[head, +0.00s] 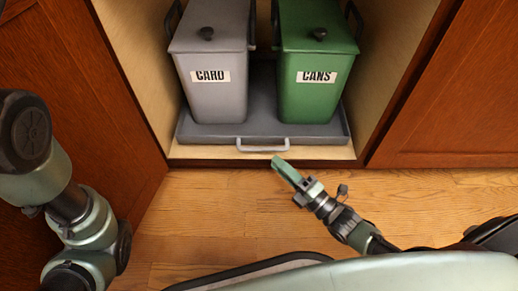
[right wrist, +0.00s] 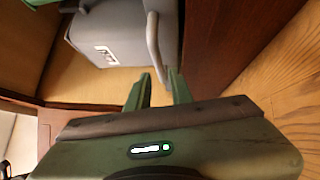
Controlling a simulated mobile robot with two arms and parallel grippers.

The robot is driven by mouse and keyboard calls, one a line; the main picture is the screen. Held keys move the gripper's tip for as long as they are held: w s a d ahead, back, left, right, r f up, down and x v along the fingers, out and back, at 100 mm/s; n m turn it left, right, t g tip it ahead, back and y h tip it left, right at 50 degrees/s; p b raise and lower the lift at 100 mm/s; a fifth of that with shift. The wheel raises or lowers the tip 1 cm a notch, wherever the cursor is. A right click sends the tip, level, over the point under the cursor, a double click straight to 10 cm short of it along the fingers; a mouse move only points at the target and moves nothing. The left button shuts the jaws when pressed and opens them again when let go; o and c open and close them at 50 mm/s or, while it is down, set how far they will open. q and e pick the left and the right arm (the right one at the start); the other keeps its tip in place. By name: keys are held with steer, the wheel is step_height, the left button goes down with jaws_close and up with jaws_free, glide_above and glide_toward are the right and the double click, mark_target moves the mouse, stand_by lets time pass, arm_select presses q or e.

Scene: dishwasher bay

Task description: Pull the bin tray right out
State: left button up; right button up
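The grey bin tray (head: 215,133) sits inside the open cabinet, near its front edge. Its pale handle (head: 262,146) sticks out at the front; it also shows in the right wrist view (right wrist: 153,40). My right gripper (head: 279,162) is just in front of the handle, a little right of its middle. In the right wrist view its two green fingers (right wrist: 159,75) are apart, with the handle's near end at or just beyond the gap between the tips. I cannot tell whether they touch. My left arm shows at the left of the head view, but its gripper is out of sight.
A grey CARD bin (head: 210,100) and a green CANS bin (head: 315,103) stand upright on the tray. Wooden cabinet fronts flank the opening on the left and right (head: 450,110). The wooden floor (head: 200,215) in front of the cabinet is partly clear.

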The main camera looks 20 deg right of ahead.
mark_target(262, 148)
steer(key=b+x, duration=0.4)
steer(key=x, duration=0.3)
steer(key=shift+f, duration=0.1)
steer(key=shift+w+a, duration=0.15)
steer(key=shift+w, duration=0.1)
jaws_close()
stand_by(1.0)
